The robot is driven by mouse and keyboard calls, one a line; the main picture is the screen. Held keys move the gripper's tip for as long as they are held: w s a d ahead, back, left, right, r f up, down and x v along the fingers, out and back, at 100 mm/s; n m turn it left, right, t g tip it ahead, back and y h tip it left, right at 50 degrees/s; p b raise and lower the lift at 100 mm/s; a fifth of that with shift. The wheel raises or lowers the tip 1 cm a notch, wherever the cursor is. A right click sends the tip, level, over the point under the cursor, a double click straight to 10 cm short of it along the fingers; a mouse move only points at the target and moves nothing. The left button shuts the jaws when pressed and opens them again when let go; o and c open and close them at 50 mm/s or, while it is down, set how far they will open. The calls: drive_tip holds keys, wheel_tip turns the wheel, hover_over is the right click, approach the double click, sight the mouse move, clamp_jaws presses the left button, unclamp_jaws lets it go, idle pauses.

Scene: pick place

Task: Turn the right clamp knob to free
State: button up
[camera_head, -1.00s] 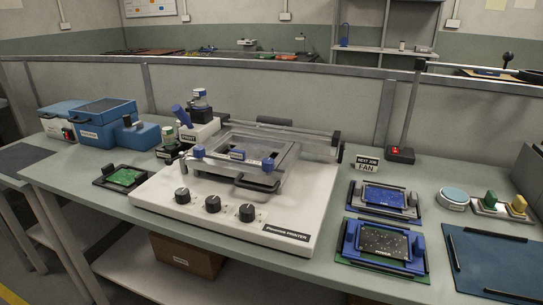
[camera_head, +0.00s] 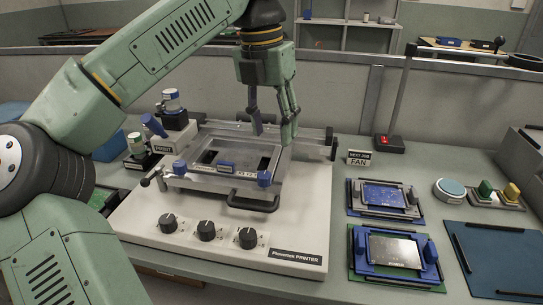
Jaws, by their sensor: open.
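The stencil printer (camera_head: 300,225) is a white base with a grey metal frame (camera_head: 215,182) on top. Two blue clamp knobs sit on the frame's front bar: the left one (camera_head: 180,167) and the right one (camera_head: 264,179). The right knob's exact turn angle is too small to read. My gripper (camera_head: 272,136) is open, pointing down, with nothing between its fingers. In the picture it is above the right knob, over the rear right part of the frame, and apart from the knob.
A black handle (camera_head: 253,202) and several black dials (camera_head: 206,230) lie in front of the frame. Blue board fixtures (camera_head: 387,196) and a "NEXT JOB FAN" sign (camera_head: 360,158) stand to the right. Paste jars (camera_head: 172,102) stand at the back left. A blue mat (camera_head: 500,260) lies at far right.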

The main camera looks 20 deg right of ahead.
sight(264, 175)
drive_tip(key=shift+y, duration=0.6)
drive_tip(key=f, duration=0.3)
drive_tip(key=a+f, duration=0.1)
drive_tip(key=f, duration=0.3)
drive_tip(key=w+f+p, duration=0.1)
drive_tip(key=f, duration=0.2)
drive_tip(key=shift+a+f, duration=0.2)
drive_tip(key=shift+f, duration=0.1)
drive_tip(key=shift+c, duration=0.5)
clamp_jaws()
